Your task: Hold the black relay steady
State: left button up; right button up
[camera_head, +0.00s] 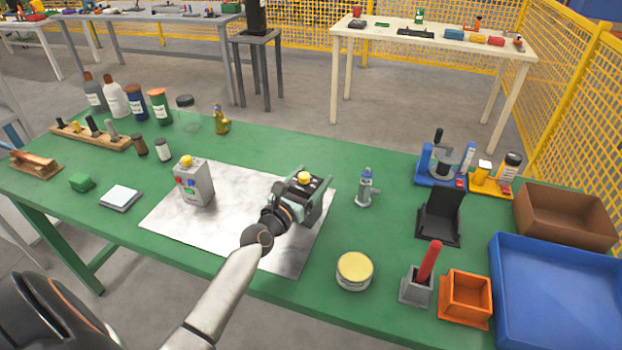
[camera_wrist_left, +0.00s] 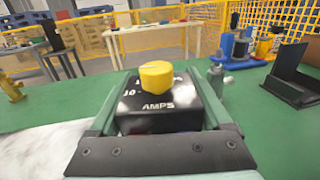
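The black relay (camera_head: 312,183), a black box with a yellow knob on top, is at the right part of the white marbled sheet (camera_head: 240,235). In the left wrist view the relay (camera_wrist_left: 160,116) shows the word AMPS on its top face. My left gripper (camera_head: 300,196) has its two green fingers along opposite sides of the relay and looks shut on it. In the left wrist view the left gripper (camera_wrist_left: 160,100) frames the relay closely. The relay's underside is hidden, so I cannot tell whether it touches the sheet. My right gripper is not in view.
A grey box with a yellow button (camera_head: 193,182) stands left on the sheet. A small grey valve-like part (camera_head: 367,188) stands right of the relay. A yellow-lidded tin (camera_head: 354,271) is near the front edge. A black holder (camera_head: 440,216) and blue tray (camera_head: 555,290) are at right.

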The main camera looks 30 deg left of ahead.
pick_arm(q)
jog(key=c, duration=1.1)
dwell(0.3)
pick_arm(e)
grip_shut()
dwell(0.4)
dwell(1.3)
